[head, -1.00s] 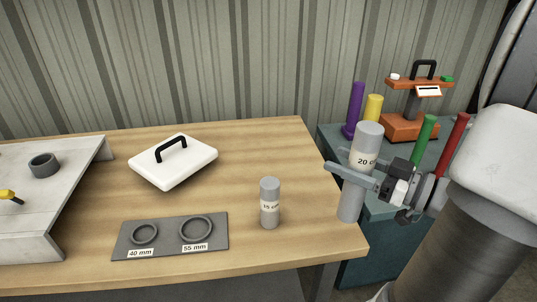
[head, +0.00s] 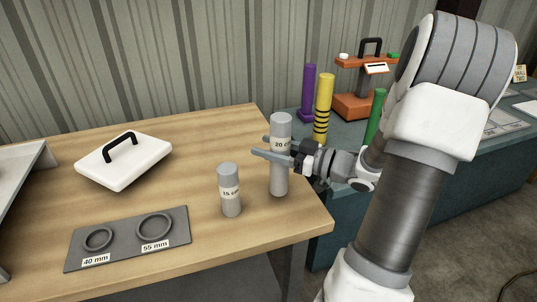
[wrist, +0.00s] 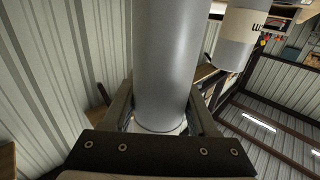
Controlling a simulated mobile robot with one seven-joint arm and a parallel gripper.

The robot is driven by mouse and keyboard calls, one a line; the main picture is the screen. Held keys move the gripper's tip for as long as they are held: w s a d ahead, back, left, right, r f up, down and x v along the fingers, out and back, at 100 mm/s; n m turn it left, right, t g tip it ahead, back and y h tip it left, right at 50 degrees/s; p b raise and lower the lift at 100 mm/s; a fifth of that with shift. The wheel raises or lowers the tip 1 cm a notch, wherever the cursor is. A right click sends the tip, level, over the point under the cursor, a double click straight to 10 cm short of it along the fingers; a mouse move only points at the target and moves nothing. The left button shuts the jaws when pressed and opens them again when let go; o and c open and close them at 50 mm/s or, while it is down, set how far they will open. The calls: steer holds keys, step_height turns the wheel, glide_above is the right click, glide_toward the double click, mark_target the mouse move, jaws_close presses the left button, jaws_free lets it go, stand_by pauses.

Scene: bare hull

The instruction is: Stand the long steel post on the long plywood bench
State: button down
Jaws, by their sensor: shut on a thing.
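The long steel post (head: 279,176), a grey cylinder with a "20 c…" label, stands upright between the jaws of my gripper (head: 263,146). The jaws are shut on it across its upper half. Its lower end appears over the right part of the plywood bench (head: 215,125), inside the right edge; I cannot tell whether it touches the top. In the wrist view the post (wrist: 168,65) fills the space between the fingers. A shorter grey post (head: 231,198) with a "15 c…" label stands on the bench just to its left, apart from it.
A dark plate (head: 128,237) with two rings, marked 40 mm and 55 mm, lies at the front left. A white lid-like block (head: 125,162) with a black handle lies behind. A teal bench (head: 340,215) at right holds purple, yellow and green posts and an orange stand (head: 362,105).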

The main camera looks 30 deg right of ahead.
steer(key=shift+f, duration=0.8)
steer(key=shift+f, duration=0.15)
steer(key=shift+c, duration=0.9)
jaws_free()
steer(key=p+v, duration=0.1)
steer(key=v, duration=1.1)
steer(key=shift+r, duration=0.2)
